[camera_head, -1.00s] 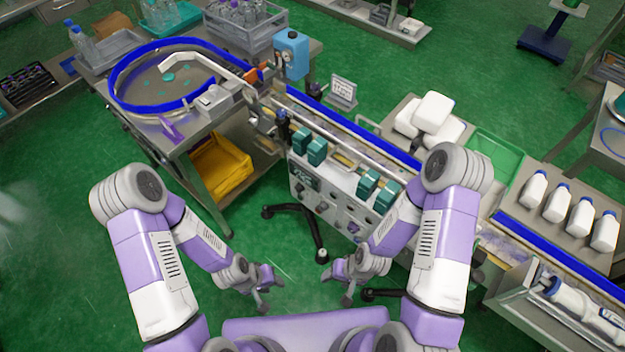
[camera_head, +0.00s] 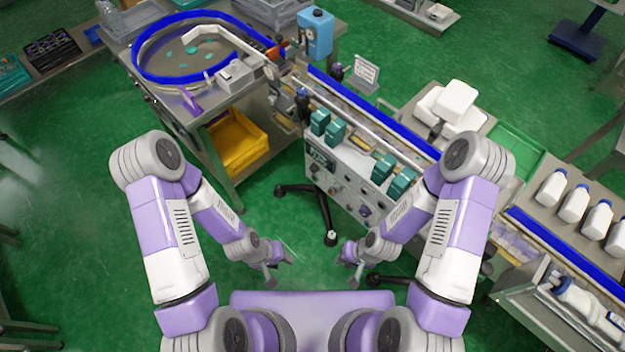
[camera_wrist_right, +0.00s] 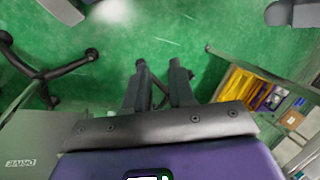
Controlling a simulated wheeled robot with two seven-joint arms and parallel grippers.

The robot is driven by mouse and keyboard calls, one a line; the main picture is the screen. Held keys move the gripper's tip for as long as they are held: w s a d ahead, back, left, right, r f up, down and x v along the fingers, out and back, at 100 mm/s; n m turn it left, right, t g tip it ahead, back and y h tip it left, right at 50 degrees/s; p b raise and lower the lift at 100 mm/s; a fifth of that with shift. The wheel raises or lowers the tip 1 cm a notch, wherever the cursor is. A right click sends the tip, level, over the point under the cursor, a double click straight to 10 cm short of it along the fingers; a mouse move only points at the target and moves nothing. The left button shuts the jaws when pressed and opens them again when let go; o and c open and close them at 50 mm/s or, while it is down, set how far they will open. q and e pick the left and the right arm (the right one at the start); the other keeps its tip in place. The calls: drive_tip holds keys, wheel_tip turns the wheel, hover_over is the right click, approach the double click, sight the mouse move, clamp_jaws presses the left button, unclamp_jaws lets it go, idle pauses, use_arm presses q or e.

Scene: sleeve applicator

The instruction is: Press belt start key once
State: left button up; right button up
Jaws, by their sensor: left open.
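The conveyor machine's control panel (camera_head: 345,182) faces me, a light box with a dark display and several small knobs and buttons. The belt start key cannot be told apart from the other controls. My left gripper (camera_head: 280,262) is open and empty over the green floor, left of the panel and nearer to me. My right gripper (camera_head: 350,270) is in front of the panel, also apart from it. In the right wrist view its two dark fingers (camera_wrist_right: 158,68) stand apart with nothing between them. A grey panel marked "DRIVE" (camera_wrist_right: 25,160) shows at lower left there.
A blue-edged turntable (camera_head: 165,77) stands at upper left, with a yellow bin (camera_head: 238,145) below. The blue-railed conveyor (camera_head: 375,115) runs to the lower right. White bottles (camera_head: 573,204) stand at right. A black stand leg (camera_head: 325,215) is on the floor.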

clamp_jaws()
idle(1.3)
